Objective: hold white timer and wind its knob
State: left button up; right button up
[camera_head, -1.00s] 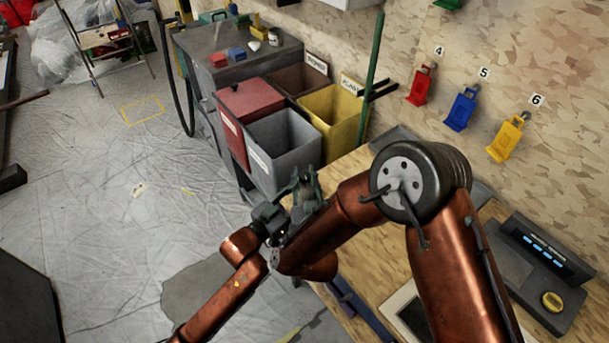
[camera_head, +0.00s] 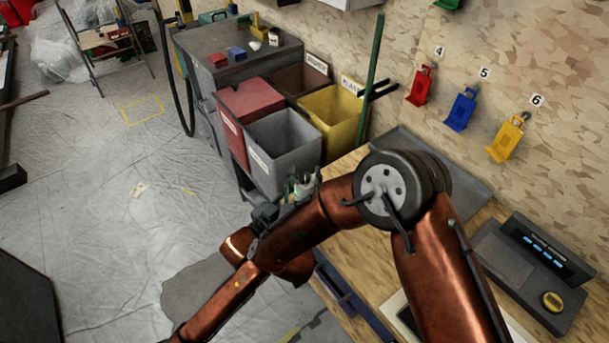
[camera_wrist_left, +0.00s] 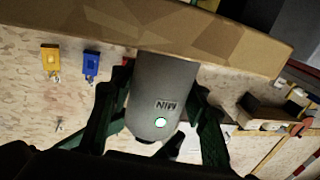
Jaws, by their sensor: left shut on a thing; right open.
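The white timer (camera_wrist_left: 157,95) shows large in the left wrist view as a pale grey rounded body with upside-down "MIN" lettering and a lit green spot. The green fingers of my left gripper (camera_wrist_left: 160,115) stand on both sides of it and are shut on it. In the head view, my left gripper (camera_head: 298,192) is small, in front of the grey bin, with a little of the pale timer (camera_head: 305,186) showing. The timer's knob cannot be made out. My right gripper is not visible; the large copper arm crosses the middle of the head view.
A wooden bench (camera_head: 350,170) runs along the wall, with a dark console (camera_head: 535,265) at right. Grey (camera_head: 285,150), red (camera_head: 250,105) and yellow (camera_head: 335,115) bins stand behind the gripper. Red, blue and yellow holders hang on the wall. The sheeted floor at left is mostly clear.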

jog(key=s+a, duration=0.1)
jog(key=s, duration=1.1)
jog(key=shift+a, duration=0.1)
pick_arm(q)
jog(key=o, duration=1.4)
jog(key=shift+c, duration=0.2)
